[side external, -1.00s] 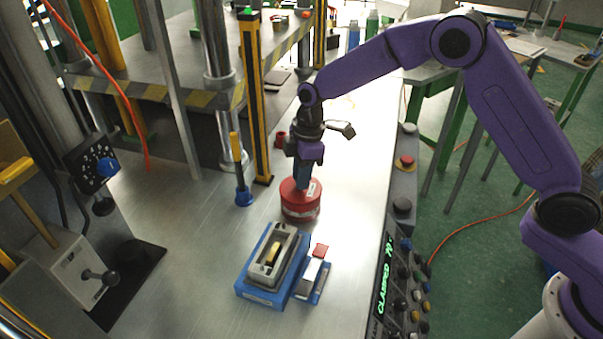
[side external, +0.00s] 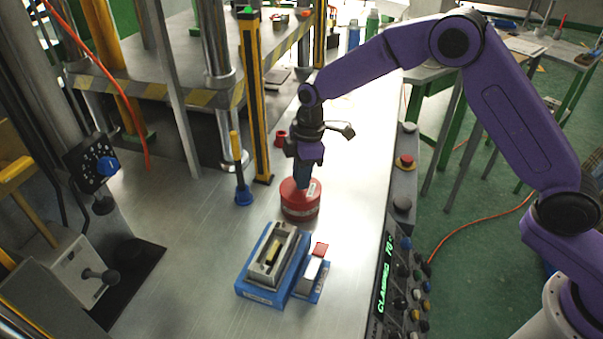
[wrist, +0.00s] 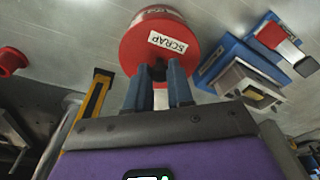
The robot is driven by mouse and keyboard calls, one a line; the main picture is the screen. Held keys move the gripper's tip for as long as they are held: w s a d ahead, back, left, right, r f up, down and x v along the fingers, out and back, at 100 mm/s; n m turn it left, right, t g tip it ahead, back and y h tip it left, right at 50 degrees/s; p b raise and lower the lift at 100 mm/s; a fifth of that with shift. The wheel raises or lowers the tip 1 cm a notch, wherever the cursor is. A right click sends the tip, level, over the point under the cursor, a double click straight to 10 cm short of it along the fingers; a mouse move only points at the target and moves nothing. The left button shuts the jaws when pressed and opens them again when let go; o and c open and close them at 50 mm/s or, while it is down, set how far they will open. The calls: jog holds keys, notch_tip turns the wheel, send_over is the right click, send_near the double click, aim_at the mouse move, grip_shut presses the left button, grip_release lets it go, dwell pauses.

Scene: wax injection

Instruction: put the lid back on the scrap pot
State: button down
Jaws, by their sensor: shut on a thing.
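The scrap pot (side external: 300,213) is a red round tub with a pale label, upright on the metal bench. Its red lid (wrist: 140,48), marked SCRAP, faces my wrist camera and covers the top of the pot. I see no clear gap between lid and pot in the side view, but cannot tell if it is fully seated. My gripper (side external: 302,184) points down over the middle of the lid. In the wrist view its two blue-grey fingers (wrist: 158,75) are shut on the lid's dark knob. The fingers partly hide the knob.
A blue fixture (side external: 262,296) with a metal mould stands in front of the pot, with a small red-topped block (side external: 320,250) beside it. A small red cup (side external: 281,138) and a yellow-black post (side external: 254,100) stand behind. A control panel (side external: 400,285) lines the right edge.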

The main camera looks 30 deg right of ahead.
jog(key=shift+c, duration=2.2)
grip_release()
jog(key=shift+r, duration=3.5)
